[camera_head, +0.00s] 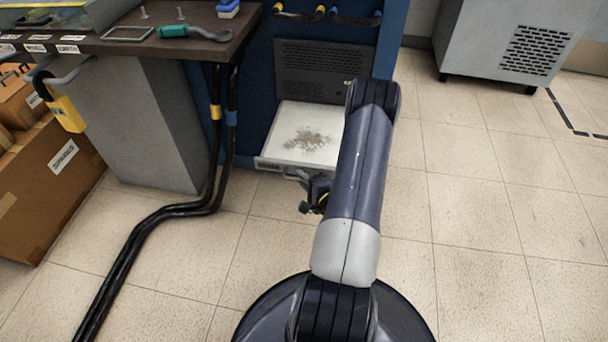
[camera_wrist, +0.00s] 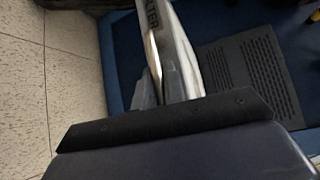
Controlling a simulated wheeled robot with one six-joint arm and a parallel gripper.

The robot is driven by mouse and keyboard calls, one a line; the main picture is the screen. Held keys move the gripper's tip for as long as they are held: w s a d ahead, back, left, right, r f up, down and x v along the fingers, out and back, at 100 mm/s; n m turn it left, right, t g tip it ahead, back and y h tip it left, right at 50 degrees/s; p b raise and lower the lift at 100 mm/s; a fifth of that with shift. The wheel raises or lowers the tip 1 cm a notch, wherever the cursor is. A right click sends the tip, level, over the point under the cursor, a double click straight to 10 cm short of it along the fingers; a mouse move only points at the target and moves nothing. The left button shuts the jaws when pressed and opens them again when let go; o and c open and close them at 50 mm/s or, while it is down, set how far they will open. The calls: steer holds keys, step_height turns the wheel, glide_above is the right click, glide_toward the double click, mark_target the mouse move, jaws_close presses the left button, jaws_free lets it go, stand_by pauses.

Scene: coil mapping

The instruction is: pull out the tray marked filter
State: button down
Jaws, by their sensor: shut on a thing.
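The filter tray (camera_head: 275,135) is a shallow white tray with grey dirt on its floor. It sticks out from the lower part of the blue cabinet (camera_head: 258,100), below a dark vented panel. In the wrist view, the tray's front (camera_wrist: 150,20) carries a label of which "LTER" shows. My gripper (camera_head: 302,175) is at the tray's front edge, low over the floor. In the wrist view, my gripper (camera_wrist: 165,88) is shut at the tray front; a dark part of my wrist hides much of the grip.
Black hoses (camera_head: 140,235) run from the bench down across the floor at left. A bench (camera_head: 110,45) with tools stands left of the cabinet, with cardboard boxes (camera_head: 50,180) beside it. A grey unit (camera_head: 505,45) stands at back right. The tiled floor at right is clear.

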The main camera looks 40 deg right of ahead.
steer(key=shift+s+a, duration=0.1)
steer(key=c, duration=1.8)
jaws_free()
steer(key=shift+o, duration=0.2)
steer(key=s+r+p, duration=0.1)
steer(key=s+p, duration=0.1)
steer(key=s, duration=0.8)
steer(key=shift+s+a+r, duration=0.25)
steer(key=shift+s+a, duration=0.1)
steer(key=shift+w, duration=0.15)
steer(key=w+f+b, duration=0.1)
steer(key=w, duration=0.7)
steer(key=shift+w+d+f+b, duration=0.15)
steer(key=shift+w+d+b, duration=0.1)
steer(key=shift+d+b, duration=0.05)
